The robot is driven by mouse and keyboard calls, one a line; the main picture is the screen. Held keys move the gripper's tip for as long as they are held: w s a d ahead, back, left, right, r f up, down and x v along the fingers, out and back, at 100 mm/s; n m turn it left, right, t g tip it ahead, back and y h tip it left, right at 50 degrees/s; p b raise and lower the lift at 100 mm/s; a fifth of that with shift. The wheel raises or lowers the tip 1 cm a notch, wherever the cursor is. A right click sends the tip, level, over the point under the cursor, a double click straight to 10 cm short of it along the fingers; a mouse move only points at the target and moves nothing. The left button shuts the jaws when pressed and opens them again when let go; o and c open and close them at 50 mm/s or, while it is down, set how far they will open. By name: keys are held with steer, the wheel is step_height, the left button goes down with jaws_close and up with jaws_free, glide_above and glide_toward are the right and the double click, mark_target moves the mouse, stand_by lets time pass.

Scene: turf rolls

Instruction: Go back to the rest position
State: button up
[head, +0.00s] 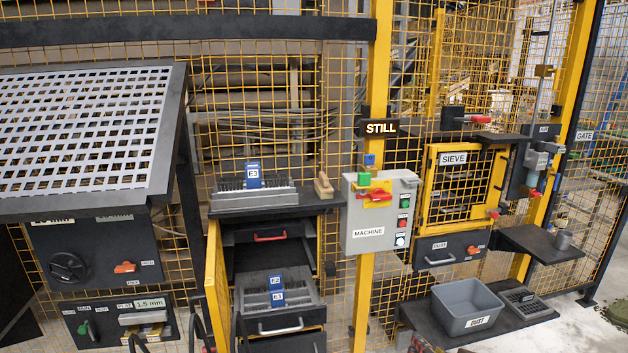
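My gripper does not show in the head view, so its state and what it may hold cannot be seen. The task names no other object. In front of me stands a yellow mesh fence with a grey machine box (380,215) on a yellow post. To its right is the yellow-framed sieve door (462,188), which looks shut. To its left is a dark cabinet with an open yellow door (217,285) and a pulled-out lower drawer (280,325). This drawer holds grey comb-like blocks with blue tags.
A similar block with a blue tag (253,175) sits on the cabinet top beside a wooden piece (323,186). A slanted perforated plate (85,130) fills the left. A grey dust bin (467,306) stands on a low shelf at right. The open door and drawer stick out.

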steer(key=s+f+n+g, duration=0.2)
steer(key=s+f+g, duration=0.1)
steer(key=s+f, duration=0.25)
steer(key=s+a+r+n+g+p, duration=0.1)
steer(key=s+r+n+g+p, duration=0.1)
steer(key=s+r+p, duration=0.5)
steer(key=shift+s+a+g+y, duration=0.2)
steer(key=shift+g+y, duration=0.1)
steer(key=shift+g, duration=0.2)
